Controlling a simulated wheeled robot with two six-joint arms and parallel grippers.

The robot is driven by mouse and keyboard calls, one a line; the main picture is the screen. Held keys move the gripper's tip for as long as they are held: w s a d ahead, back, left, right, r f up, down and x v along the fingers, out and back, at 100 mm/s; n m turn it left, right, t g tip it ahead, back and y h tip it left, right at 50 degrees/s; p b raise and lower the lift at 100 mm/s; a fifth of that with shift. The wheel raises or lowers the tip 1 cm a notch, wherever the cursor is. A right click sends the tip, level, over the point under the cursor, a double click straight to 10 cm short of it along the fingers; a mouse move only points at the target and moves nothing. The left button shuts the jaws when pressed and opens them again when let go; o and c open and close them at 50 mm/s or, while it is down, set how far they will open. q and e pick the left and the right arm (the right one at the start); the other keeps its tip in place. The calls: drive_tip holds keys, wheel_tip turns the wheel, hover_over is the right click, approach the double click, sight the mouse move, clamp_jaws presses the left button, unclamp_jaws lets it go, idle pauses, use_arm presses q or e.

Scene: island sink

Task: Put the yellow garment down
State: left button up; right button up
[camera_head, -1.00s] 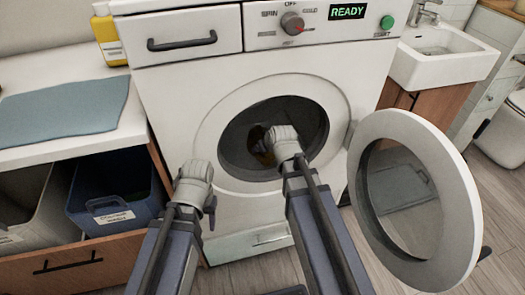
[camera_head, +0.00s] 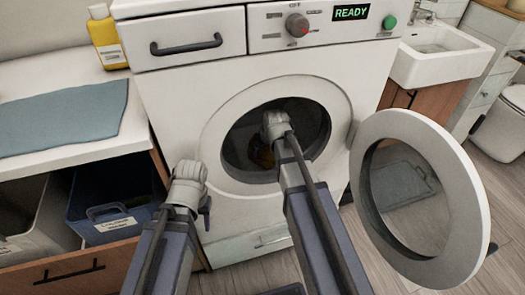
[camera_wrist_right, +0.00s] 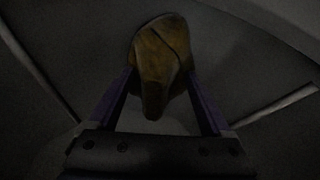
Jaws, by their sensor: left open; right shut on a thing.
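The yellow garment (camera_wrist_right: 160,55) is a dark yellow, bunched cloth between the fingers of my right gripper (camera_wrist_right: 160,90) in the right wrist view. In the head view only a small bit of the garment (camera_head: 264,157) shows inside the drum, beside my right gripper (camera_head: 268,140). My right gripper is shut on it, inside the washing machine's round opening (camera_head: 300,150). The grey drum wall surrounds it in the wrist view. My left gripper (camera_head: 200,205) is open and empty in front of the machine, left of the opening. Its fingertips are mostly hidden by the wrist.
The washer door (camera_head: 468,215) stands wide open to the right. A blue-grey cloth (camera_head: 62,118) and a yellow bottle (camera_head: 104,38) are on the left counter. Blue (camera_head: 112,195) and grey (camera_head: 35,215) bins sit below. A white sink (camera_head: 440,55) is at back right.

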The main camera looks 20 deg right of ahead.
drive_tip(key=shift+c, duration=0.8)
drive_tip(key=o, duration=1.4)
drive_tip(key=shift+c, duration=0.2)
use_arm(q)
drive_tip(key=shift+r, duration=0.1)
use_arm(e)
drive_tip(key=shift+r, duration=0.15)
